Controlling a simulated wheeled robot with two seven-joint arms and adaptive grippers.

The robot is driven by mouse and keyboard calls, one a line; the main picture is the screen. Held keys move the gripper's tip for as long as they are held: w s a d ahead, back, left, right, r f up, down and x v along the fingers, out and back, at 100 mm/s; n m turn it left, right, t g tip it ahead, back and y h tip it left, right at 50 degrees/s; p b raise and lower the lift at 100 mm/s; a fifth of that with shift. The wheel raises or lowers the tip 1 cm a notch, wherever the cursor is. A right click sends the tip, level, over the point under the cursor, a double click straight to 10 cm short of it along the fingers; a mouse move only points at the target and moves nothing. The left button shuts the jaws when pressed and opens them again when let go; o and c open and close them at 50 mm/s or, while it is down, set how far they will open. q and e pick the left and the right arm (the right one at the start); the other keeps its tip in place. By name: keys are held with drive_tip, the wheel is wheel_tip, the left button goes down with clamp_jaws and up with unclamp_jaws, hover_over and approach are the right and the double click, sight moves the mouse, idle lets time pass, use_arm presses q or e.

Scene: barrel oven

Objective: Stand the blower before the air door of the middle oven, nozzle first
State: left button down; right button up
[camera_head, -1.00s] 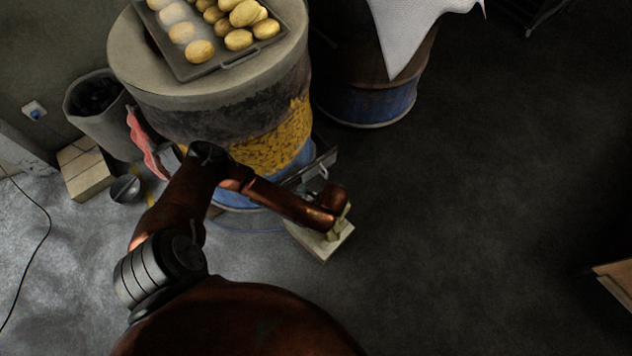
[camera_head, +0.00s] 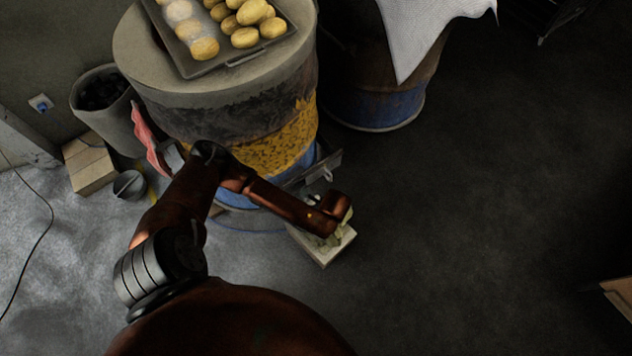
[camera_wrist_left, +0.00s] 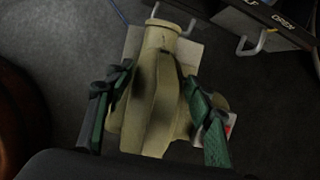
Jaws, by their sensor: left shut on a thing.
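The blower (camera_wrist_left: 155,95) is a dull olive-green body with a round nozzle end at the top of the left wrist view. My left gripper (camera_wrist_left: 158,82) is shut on it, with one green-padded finger on each side. In the head view the blower and gripper are mostly hidden under my wrist; a pale block (camera_head: 318,252) shows there, below the blower. The near barrel oven (camera_head: 210,120) has a dark metal air door fitting (camera_head: 325,168) low on its right side, just behind the blower. Its hooks and lettering show in the left wrist view (camera_wrist_left: 265,22). My right gripper is not in view.
A tray (camera_head: 238,62) of round yellow food sits on the oven. A second barrel (camera_head: 380,105) with a white cloth (camera_head: 415,35) stands behind right. A grey bucket (camera_head: 118,110), carton (camera_head: 88,165) and bowl (camera_head: 130,185) stand left.

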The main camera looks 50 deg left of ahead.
use_arm(q)
drive_tip(key=shift+w, duration=0.35)
idle(0.3)
drive_tip(key=c, duration=1)
unclamp_jaws()
drive_tip(key=shift+s, duration=0.1)
drive_tip(key=shift+c, duration=0.2)
drive_tip(key=shift+o, duration=0.9)
drive_tip(key=shift+s+f, duration=0.4)
drive_tip(key=shift+s, duration=0.1)
drive_tip(key=shift+w+d+r, duration=0.15)
drive_tip(key=shift+d+r, duration=0.05)
drive_tip(key=shift+r, duration=0.25)
drive_tip(key=v, duration=1.1)
drive_tip(key=shift+w+r, duration=0.15)
drive_tip(key=shift+r, duration=0.15)
